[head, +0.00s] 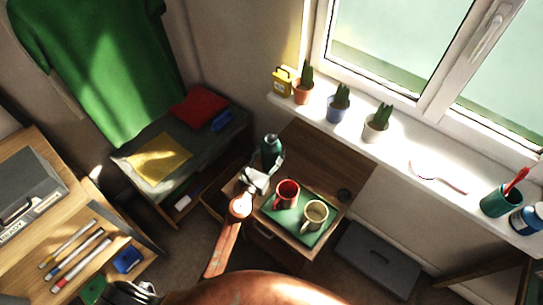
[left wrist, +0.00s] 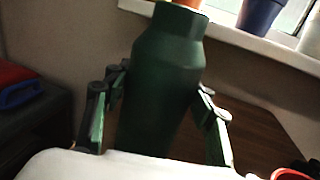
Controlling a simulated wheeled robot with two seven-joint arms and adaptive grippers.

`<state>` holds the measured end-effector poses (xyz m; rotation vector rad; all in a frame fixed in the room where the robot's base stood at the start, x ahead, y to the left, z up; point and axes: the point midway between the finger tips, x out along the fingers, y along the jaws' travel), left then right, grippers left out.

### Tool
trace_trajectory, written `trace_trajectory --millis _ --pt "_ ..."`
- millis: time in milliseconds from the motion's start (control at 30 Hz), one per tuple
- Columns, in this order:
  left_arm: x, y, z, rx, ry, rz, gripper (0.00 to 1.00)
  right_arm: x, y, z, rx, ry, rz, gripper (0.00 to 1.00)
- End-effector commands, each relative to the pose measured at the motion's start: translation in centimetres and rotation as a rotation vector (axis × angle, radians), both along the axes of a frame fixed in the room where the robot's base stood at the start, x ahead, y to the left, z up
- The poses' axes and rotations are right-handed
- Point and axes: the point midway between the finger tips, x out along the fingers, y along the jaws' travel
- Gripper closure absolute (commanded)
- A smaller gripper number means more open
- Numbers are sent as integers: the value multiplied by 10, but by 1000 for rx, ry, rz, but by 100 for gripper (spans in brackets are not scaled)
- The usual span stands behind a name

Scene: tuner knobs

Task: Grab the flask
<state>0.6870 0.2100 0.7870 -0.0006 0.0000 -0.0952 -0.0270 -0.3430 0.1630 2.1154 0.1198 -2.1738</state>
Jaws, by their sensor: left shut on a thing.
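The dark green flask (head: 271,148) stands upright at the left side of the small wooden table by the window. In the left wrist view the flask (left wrist: 168,85) fills the middle, with a finger on either side. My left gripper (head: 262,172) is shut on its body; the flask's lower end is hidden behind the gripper. Another gripper (head: 138,290), apparently my right one, shows partly at the bottom edge, far from the flask; its fingers are too unclear to read.
A green tray (head: 299,238) with a red mug (head: 287,193) and a cream mug (head: 314,215) is close beside my left gripper. Potted cacti line the windowsill (head: 396,150) behind. A desk (head: 35,240) with pens is at left.

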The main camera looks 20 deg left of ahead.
Motion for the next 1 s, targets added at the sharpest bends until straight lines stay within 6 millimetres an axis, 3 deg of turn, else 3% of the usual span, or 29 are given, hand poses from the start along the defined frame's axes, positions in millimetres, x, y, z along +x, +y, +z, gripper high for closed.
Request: trace_trajectory --millis 500,1000 --pt "0 0 0 0 1 0 93 0 6 -1 6 0 -3 60" --pt "0 0 8 0 -4 0 95 2 5 4 4 -3 -2 60"
